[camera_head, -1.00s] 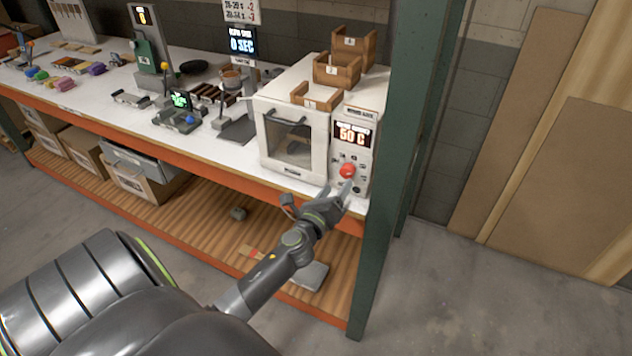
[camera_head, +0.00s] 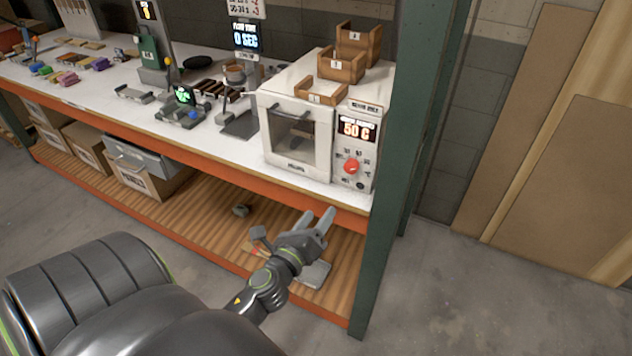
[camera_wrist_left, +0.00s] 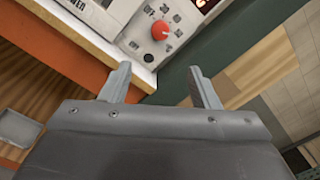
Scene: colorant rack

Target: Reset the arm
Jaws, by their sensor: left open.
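My left gripper (camera_head: 319,220) is open and empty in front of the orange table edge, below the white oven (camera_head: 297,140). In the left wrist view its two fingers (camera_wrist_left: 160,85) stand apart with nothing between them. The red knob (camera_head: 351,167) on the oven's control panel is above the gripper and apart from it. The knob also shows in the left wrist view (camera_wrist_left: 160,28), beyond the fingers. The panel's display (camera_head: 357,128) reads 50 C. The right gripper is not in view.
A green post (camera_head: 398,150) stands right of the oven. Wooden trays (camera_head: 340,65) sit on the oven. Under the table, a wooden shelf (camera_head: 200,220) holds boxes (camera_head: 150,180) and a grey flat item (camera_head: 314,274). Open floor (camera_head: 470,300) lies at the right.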

